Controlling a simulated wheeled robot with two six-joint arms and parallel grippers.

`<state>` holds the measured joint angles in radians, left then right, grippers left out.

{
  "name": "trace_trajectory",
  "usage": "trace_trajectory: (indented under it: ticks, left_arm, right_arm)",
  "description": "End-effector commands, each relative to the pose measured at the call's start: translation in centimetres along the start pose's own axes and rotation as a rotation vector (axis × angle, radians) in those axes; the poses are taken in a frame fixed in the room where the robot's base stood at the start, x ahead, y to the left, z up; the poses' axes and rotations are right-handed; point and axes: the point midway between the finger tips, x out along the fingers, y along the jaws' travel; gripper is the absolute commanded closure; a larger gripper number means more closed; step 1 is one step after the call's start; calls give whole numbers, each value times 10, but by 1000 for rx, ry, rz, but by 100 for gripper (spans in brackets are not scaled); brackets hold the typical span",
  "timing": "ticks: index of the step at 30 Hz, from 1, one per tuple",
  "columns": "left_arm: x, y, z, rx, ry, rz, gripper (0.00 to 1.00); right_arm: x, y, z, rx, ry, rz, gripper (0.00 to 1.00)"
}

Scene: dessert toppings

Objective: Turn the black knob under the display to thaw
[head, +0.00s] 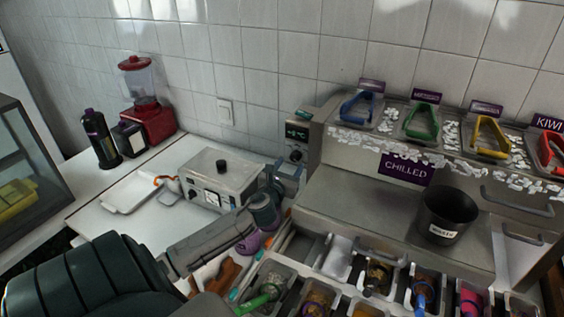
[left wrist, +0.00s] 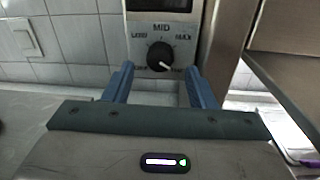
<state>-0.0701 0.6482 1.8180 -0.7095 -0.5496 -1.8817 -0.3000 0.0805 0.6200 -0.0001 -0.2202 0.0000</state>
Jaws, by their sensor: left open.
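The black knob (left wrist: 160,56) sits on a grey panel under a display (left wrist: 165,4) in the left wrist view. Its white pointer mark aims to the lower right. Small labels ring it; "MID" is above, the others are hard to read. In the head view the knob (head: 296,155) is small, below the lit display (head: 297,131). My left gripper (left wrist: 159,68) is open, its two blue fingers left and right of the knob and a little below it, with a gap on each side. It also shows in the head view (head: 287,178) just in front of the panel. My right gripper is not in view.
A chilled counter (head: 340,205) with topping bins (head: 318,298) stands right of the panel and holds a black bucket (head: 447,215). A grey appliance (head: 222,177) is left of my gripper. A red blender (head: 145,105) stands farther left.

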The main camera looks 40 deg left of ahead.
Motion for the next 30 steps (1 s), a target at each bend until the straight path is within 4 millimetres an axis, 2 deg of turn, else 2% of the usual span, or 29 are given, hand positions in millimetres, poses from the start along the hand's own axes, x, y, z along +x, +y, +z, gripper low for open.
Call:
trace_trajectory:
  ticks: [1, 6, 12, 18, 30]
  left_arm:
    - [-11, 0, -4, 4, 1, -3, 49]
    - [-43, 0, -4, 5, 1, -3, 49]
    - [-70, 0, -3, 3, 1, -2, 49]
    - [-80, 0, -1, 1, 0, -1, 49]
    - [-80, 0, -1, 0, 0, 0, 49]
  right_arm:
    - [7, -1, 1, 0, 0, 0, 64]
    - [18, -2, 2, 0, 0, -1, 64]
    - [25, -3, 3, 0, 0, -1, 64]
    - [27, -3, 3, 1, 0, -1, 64]
    - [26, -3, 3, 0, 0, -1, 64]
